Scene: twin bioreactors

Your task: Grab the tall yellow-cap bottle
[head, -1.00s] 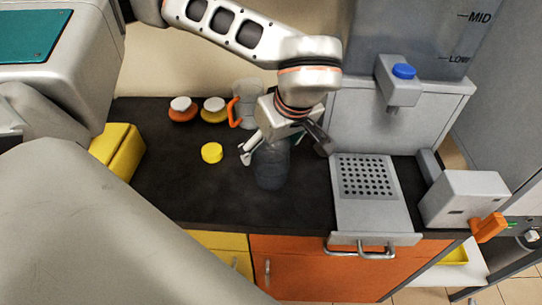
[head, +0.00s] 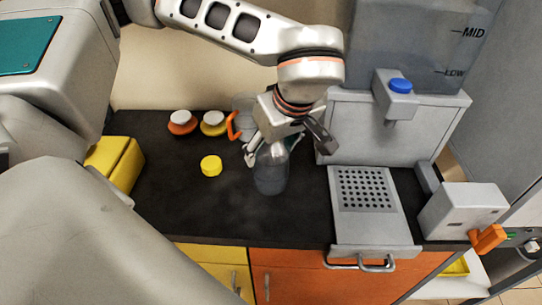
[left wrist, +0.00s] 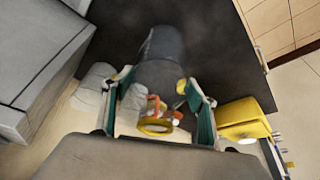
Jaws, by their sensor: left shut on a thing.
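A tall, grey, see-through bottle (head: 271,175) stands upright on the dark counter. In the left wrist view the bottle (left wrist: 163,55) lies between the fingers of the left gripper (left wrist: 158,82). A round yellow cap (head: 211,165) lies on the counter, left of the bottle and apart from it. My right gripper does not show.
Two small flasks, with an orange collar (head: 182,124) and a yellow collar (head: 213,125), stand at the back. A clear jug with an orange handle (head: 233,126) is beside them. A dispenser with a perforated tray (head: 364,190) is right. A yellow box (head: 114,160) is left.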

